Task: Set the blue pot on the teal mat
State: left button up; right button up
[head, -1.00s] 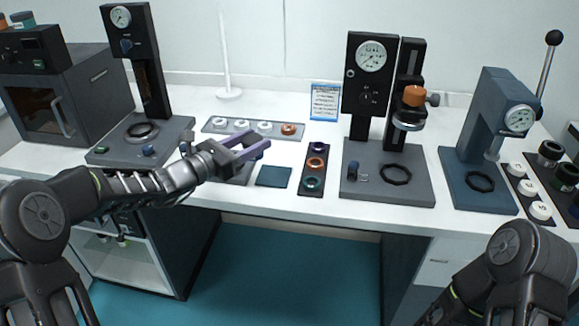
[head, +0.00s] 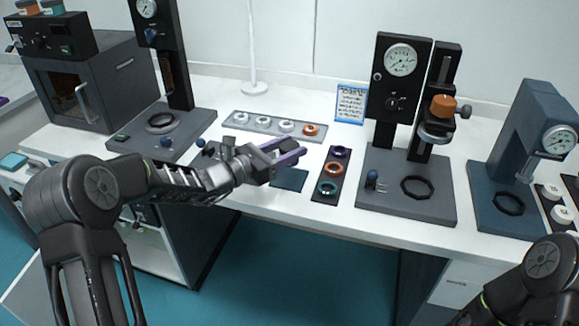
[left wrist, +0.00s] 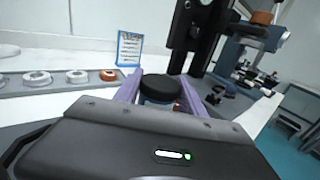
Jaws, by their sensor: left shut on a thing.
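My left gripper (head: 292,154) has purple fingers and is above the white bench, just behind the teal mat (head: 289,180) in the head view. In the left wrist view its fingers are shut on the blue pot (left wrist: 158,102), which has a black round lid and a pale bluish body. The pot looks upright; its lower part is hidden by the gripper body. I cannot make out the pot in the head view. The mat is flat, dark teal and bare where it shows, near the bench's front edge. My right gripper is outside the frames.
A dark tray with coloured rings (head: 332,175) lies right of the mat. A grey strip with white and orange rings (head: 273,126) lies behind. Gauge presses stand left (head: 163,134) and right (head: 410,203). A printed card (head: 350,104) stands at the back.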

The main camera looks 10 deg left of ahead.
pick_arm(q)
jog(key=shift+f, duration=0.8)
jog(key=shift+f, duration=1.9)
jog(key=shift+f, duration=0.1)
jog(key=o, duration=1.4)
jog(key=b+v, duration=0.1)
jog(key=v, duration=1.1)
